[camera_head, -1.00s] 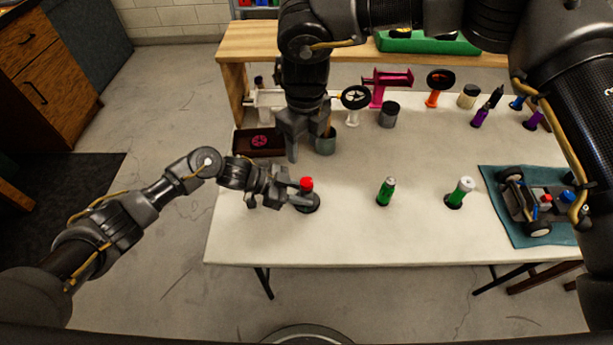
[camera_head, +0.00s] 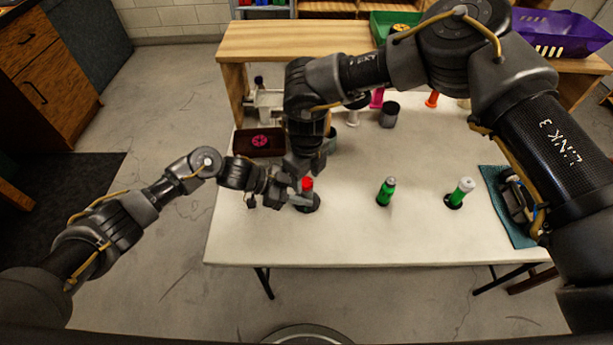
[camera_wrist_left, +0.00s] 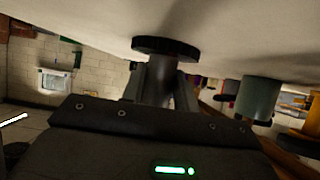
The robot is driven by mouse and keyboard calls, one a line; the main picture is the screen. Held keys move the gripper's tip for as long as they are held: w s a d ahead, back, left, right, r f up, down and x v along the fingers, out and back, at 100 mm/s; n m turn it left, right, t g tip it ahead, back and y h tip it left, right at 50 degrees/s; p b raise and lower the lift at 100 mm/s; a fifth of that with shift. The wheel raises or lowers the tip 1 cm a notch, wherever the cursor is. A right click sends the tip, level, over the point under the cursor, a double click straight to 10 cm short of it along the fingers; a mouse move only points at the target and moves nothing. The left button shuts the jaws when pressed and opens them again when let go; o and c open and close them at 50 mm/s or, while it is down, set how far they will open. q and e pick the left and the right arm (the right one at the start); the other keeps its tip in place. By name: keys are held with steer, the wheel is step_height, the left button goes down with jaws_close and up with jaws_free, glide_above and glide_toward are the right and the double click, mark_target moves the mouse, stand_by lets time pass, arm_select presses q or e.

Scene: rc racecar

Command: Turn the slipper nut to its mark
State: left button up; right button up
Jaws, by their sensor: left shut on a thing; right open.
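A small upright piece with a red top (camera_head: 307,184), a grey body and a round black base (camera_head: 314,206) stands at the table's left front. The red top appears to be the slipper nut; I cannot make out its mark. My left gripper (camera_head: 290,200) is shut on the grey body from the left, just above the base. The left wrist view shows the black base (camera_wrist_left: 165,45) beyond its fingers. My right gripper (camera_head: 304,174) is open, pointing down right over the red top. I cannot tell whether its fingers touch it.

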steer(key=shift+f, duration=0.25)
steer(key=c, duration=1)
